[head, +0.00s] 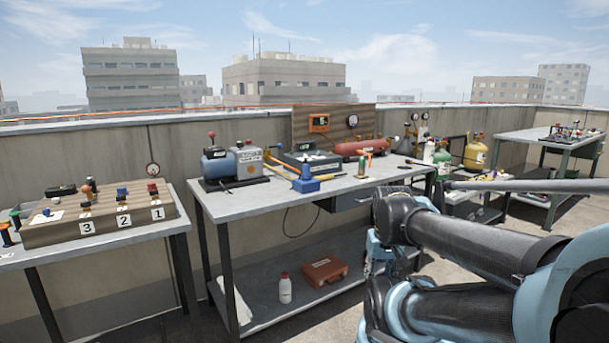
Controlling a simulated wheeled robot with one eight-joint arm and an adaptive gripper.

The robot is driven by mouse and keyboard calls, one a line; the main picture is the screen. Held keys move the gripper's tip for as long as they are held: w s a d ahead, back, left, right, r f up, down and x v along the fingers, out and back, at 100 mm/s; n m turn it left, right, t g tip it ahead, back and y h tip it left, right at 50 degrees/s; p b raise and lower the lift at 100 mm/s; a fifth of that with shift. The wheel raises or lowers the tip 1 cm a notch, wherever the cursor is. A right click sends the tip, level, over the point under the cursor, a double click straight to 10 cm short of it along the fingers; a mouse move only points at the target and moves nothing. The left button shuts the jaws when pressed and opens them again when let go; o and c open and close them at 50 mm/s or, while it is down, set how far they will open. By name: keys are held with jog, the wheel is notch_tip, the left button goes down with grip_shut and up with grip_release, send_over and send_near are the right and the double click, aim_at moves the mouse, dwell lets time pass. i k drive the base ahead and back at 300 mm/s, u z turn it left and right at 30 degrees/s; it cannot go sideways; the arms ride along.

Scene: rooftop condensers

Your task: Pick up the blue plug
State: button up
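A small blue plug (122,192) stands on the wooden block (60,234) on the left table, above the label 2. A red-topped plug (152,188) stands to its right above the label 1. A dark plug with a reddish-brown knob (87,190) stands to its left near the label 3. My arm fills the lower right, well away from the block. I cannot make out my gripper's fingers anywhere in this view.
The middle workbench (240,204) holds a pump (217,166), a blue tool (306,181) and a red cylinder (361,147). Its lower shelf has a white bottle (285,288) and a red-brown case (324,270). A narrow gap separates it from the left table (98,247).

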aim_at(306, 169)
jog(key=i, duration=0.9)
